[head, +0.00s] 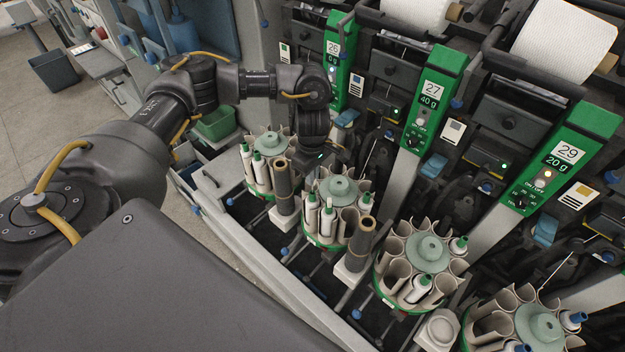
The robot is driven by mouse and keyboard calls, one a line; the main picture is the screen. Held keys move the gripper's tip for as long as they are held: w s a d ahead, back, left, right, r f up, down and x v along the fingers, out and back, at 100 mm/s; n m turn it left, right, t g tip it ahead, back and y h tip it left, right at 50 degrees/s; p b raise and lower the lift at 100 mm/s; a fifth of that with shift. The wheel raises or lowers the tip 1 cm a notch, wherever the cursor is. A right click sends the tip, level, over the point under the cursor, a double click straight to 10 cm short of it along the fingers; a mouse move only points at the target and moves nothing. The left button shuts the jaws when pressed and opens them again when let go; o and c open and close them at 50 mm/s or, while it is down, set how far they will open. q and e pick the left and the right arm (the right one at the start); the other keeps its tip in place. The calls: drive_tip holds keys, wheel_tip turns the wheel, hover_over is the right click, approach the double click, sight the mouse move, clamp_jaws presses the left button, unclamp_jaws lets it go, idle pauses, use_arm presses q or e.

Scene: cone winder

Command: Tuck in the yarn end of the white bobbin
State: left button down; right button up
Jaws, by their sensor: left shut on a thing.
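A round magazine (322,241) with a green base ring stands under my left gripper (309,160). White bobbins with green tips stand in its pockets, among them a white bobbin (327,222) at the front left. A grey-green hub (338,188) sits in the magazine's middle. My left gripper points down just above the back left of this magazine, with its fingertips mostly hidden by its own body. It is shut; the yarn end is too thin to make out. Which bobbin it comes from I cannot tell. My right gripper is not in view.
More magazines stand at the left (268,140) and right (428,252). Brown tubes (283,184) (360,240) rise upright between them. Green panels (432,95) (560,160) and dark winding heads stand close behind. A pale rail (255,265) runs along the front.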

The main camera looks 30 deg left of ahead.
use_arm(q)
drive_tip(key=shift+w, duration=0.2)
drive_tip(key=shift+f+b, duration=1.6)
drive_tip(key=shift+f, duration=0.35)
drive_tip(key=shift+a, duration=0.1)
drive_tip(key=shift+r, duration=0.1)
drive_tip(key=shift+f+b, duration=0.55)
drive_tip(key=shift+b, duration=0.1)
drive_tip(key=c, duration=0.9)
unclamp_jaws()
drive_tip(key=shift+c, duration=0.2)
